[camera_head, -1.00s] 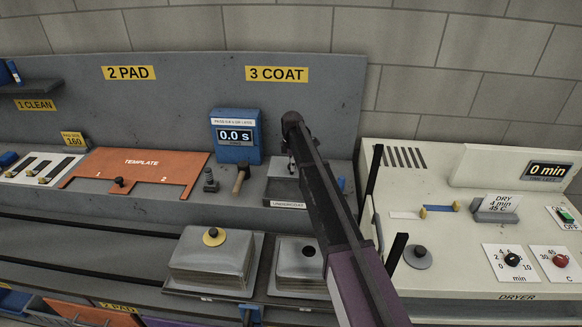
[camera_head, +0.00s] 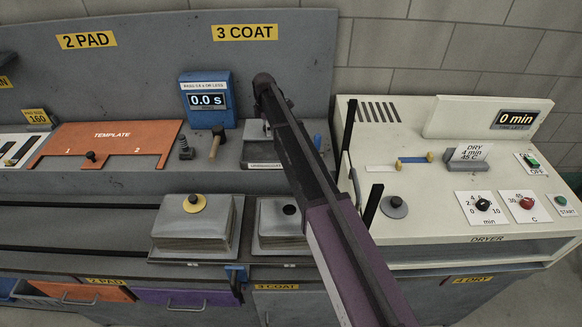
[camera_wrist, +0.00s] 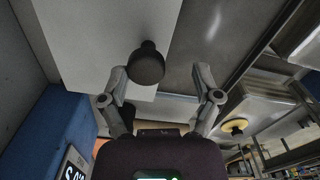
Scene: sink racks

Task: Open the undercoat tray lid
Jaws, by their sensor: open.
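The undercoat tray (camera_head: 256,153) is a small grey box on the back ledge under the 3 COAT sign. My arm covers its right part in the head view. In the wrist view a dark round knob (camera_wrist: 147,62) stands on a pale flat panel (camera_wrist: 90,35), which looks like the tray's lid, lying flat. My gripper (camera_wrist: 158,76) is open and empty. Its two fingers are spread on either side of the knob, which sits nearer the left finger. No contact shows; the height gap cannot be told. In the head view the fingers are mostly hidden behind my arm.
The blue timer box (camera_head: 207,98) stands close left of the tray, with a hammer (camera_head: 216,142) in front. Two lidded trays, one with a yellow knob (camera_head: 194,203) and one with a black knob (camera_head: 290,209), sit lower in front. The dryer (camera_head: 440,215) is at right.

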